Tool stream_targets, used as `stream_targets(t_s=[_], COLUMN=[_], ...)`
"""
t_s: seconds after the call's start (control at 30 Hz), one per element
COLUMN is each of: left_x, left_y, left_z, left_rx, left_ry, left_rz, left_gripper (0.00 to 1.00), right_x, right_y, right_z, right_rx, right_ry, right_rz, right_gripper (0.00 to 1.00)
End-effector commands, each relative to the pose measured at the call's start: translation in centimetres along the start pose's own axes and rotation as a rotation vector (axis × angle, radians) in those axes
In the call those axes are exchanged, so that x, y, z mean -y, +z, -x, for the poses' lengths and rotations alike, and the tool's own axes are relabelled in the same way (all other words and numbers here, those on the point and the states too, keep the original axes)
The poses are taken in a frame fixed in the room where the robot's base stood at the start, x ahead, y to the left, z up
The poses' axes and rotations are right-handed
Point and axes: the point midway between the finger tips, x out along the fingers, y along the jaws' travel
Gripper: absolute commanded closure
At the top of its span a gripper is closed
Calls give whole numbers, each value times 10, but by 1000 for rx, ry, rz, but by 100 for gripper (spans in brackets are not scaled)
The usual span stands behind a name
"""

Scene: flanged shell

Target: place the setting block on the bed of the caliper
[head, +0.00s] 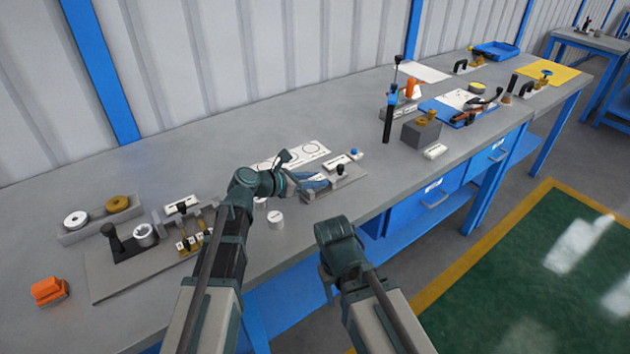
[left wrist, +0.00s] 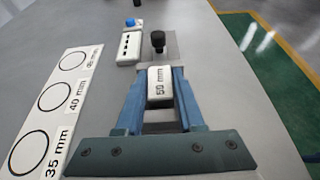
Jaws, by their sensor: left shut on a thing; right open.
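The setting block (left wrist: 160,82) is a small white block marked "50 mm" in the left wrist view. My left gripper (left wrist: 160,76) is shut on it, with a blue finger on each side. In the head view my left gripper (head: 320,181) is at the caliper (head: 346,182), a grey bed with a black knob. The bed and knob (left wrist: 158,42) show just beyond the block. I cannot tell whether the block touches the bed. My right gripper (head: 328,287) is low, beyond the bench's front edge, its fingers mostly hidden by its wrist; it is open.
A white card (left wrist: 50,100) with printed circles lies beside the caliper. A white display box (left wrist: 130,45) with a blue button stands near the bed. White cylinders (head: 276,219) stand below my left wrist. A grey fixture plate (head: 115,275) is at the left.

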Motion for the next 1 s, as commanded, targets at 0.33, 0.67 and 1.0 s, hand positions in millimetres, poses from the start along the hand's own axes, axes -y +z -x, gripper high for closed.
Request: stream_targets(t_s=[0.33,0.67,1.0], left_x=[0,0,1], left_y=[0,5,5], left_z=[0,22,90], left_rx=[0,-1,0], left_ry=[0,3,2], left_rz=[0,2,1], left_gripper=[33,33,33], right_x=[0,-1,-4], right_y=[0,1,2], right_z=[0,13,39], right_rx=[0,0,0], right_ry=[0,0,0], right_rz=[0,0,-1], right_gripper=[50,50,50])
